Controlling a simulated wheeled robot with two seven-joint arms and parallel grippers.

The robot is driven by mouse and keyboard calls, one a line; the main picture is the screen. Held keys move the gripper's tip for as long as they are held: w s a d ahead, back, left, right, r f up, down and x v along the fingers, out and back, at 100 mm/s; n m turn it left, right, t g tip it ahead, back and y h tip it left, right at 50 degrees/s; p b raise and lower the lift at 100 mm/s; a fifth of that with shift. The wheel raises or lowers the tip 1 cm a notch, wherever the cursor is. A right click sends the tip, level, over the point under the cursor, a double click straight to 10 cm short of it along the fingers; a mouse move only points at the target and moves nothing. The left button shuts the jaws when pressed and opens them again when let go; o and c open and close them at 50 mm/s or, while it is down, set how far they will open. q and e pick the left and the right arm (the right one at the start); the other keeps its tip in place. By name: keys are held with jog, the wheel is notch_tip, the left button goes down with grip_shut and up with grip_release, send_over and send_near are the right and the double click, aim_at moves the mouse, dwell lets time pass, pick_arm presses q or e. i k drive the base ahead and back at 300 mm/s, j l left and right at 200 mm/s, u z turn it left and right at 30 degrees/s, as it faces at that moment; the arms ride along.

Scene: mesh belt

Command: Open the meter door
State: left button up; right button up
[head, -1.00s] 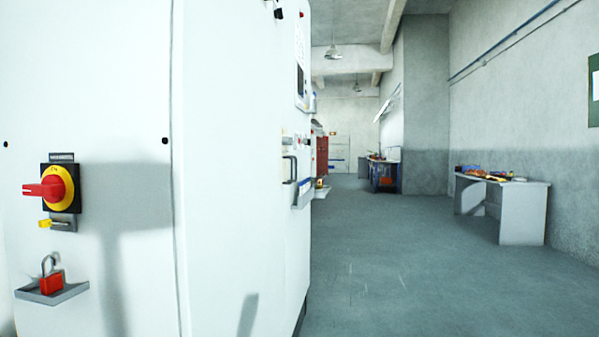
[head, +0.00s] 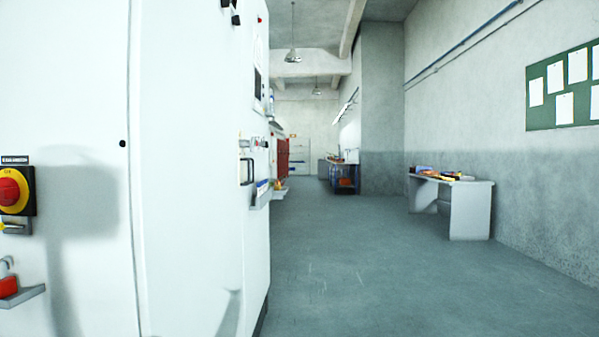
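A tall white cabinet (head: 185,200) fills the left of the head view. On its front face at the far left is a red and yellow rotary switch (head: 12,190), partly cut off by the picture edge. A black handle (head: 247,171) and small controls show on the side face, seen at a steep angle. I cannot tell which panel is the meter door. Neither of my grippers shows in the view.
A red padlock (head: 8,286) sits on a small grey shelf (head: 28,298) at the left. Grey floor (head: 350,260) lies open to the right of the cabinet. A table (head: 468,205) with several items stands by the right wall, below a green notice board (head: 541,110).

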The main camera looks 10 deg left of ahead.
aim_at(185, 160)
jog(key=i+z, duration=0.15)
jog(key=i, duration=0.3)
jog(key=i+j+z, duration=0.1)
jog(key=i, duration=0.35)
jog(key=i+j+z, duration=0.15)
jog(key=i, duration=0.3)
jog(key=i+j+z, duration=0.1)
jog(key=i+j, duration=0.2)
jog(key=i+u, duration=0.25)
jog(key=i, duration=0.2)
jog(key=i+l+u, duration=0.2)
jog(key=i, duration=0.2)
jog(key=i+l+u, duration=0.25)
jog(key=i, duration=0.2)
jog(key=i+l+u, duration=0.25)
jog(key=i, duration=0.15)
